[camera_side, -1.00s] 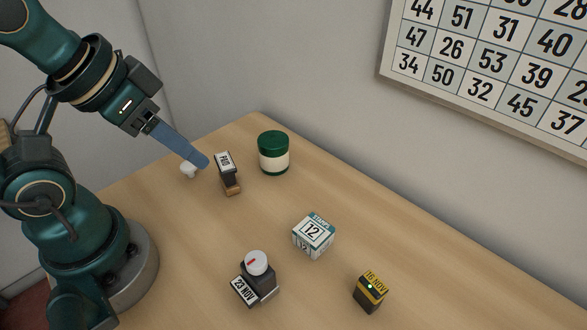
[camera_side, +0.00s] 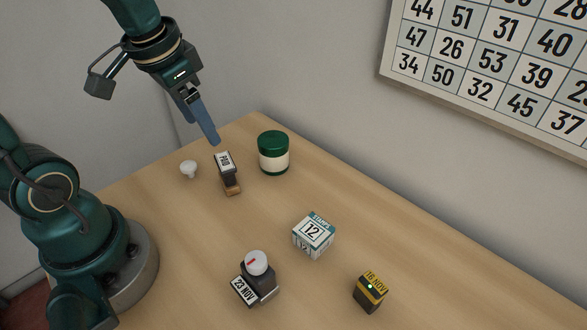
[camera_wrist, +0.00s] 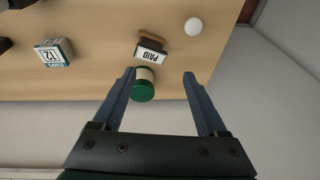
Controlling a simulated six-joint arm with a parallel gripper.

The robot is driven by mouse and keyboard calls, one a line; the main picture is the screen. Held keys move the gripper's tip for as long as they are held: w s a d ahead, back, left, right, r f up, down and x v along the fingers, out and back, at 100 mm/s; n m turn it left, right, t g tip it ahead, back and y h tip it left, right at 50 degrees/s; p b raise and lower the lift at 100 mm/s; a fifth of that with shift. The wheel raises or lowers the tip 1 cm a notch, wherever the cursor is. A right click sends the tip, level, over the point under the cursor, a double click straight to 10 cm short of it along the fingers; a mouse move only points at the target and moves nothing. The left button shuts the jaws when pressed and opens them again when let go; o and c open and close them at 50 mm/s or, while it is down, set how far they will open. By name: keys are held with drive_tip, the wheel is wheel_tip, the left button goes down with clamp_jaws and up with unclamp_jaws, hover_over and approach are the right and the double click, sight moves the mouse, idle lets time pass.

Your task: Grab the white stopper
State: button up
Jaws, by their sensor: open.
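The white stopper (camera_side: 188,168) stands on the counter near its far left edge, left of the PAID stamp (camera_side: 227,172). In the wrist view the stopper (camera_wrist: 193,26) shows as a white round top, right of the PAID stamp and beyond my right fingertip. My gripper (camera_side: 215,141) is raised above the counter, up and to the right of the stopper and apart from it. In the wrist view my gripper (camera_wrist: 160,74) has its two blue fingers spread wide. Nothing is held between them; the green-lidded jar (camera_wrist: 143,88) shows in the gap, farther off.
The green jar (camera_side: 273,153) stands right of the PAID stamp. A day-12 box (camera_side: 314,236), a white-knobbed date stamp (camera_side: 257,281) and a black-and-yellow block (camera_side: 370,292) stand nearer. The wall is close behind the counter (camera_side: 190,225). Bare wood lies in front of the stopper.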

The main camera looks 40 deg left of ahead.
sight(188, 164)
drive_tip(key=a+f+n+g, duration=0.1)
drive_tip(key=a+f, duration=0.1)
drive_tip(key=a+f+n+g, duration=0.1)
drive_tip(key=a+f, duration=0.1)
drive_tip(key=s+a+f+g+h, duration=0.1)
drive_tip(key=a+f, duration=0.1)
drive_tip(key=a, duration=0.1)
drive_tip(key=shift+f+n, duration=0.3)
drive_tip(key=shift+n, duration=0.1)
drive_tip(key=shift+s+a+f, duration=0.1)
drive_tip(key=shift+f, duration=2.5)
clamp_jaws()
